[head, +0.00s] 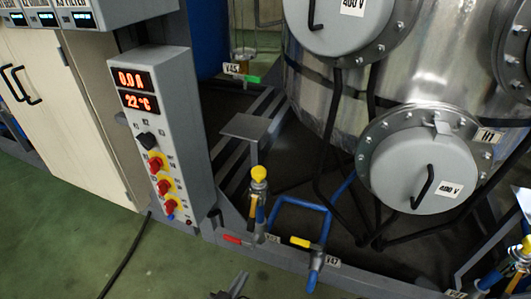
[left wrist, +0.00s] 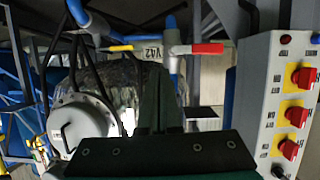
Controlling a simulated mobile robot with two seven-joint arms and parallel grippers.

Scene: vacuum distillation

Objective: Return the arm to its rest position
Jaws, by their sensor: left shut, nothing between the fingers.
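My left gripper (head: 232,287) shows only in part at the bottom edge of the head view, low in front of the frame and apart from everything there. In the left wrist view its dark fingers (left wrist: 158,92) are together, shut with nothing between them. The rest of my left arm is out of the head view. My right gripper shows in neither view.
A grey control box (head: 160,140) reads 0.0 A and 22 °C and has red knobs on yellow plates. Red-handled (head: 232,239) and yellow-handled (head: 301,242) valves sit low beside it. A steel vessel (head: 320,95) stands behind. Green floor (head: 165,262) is open at lower left.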

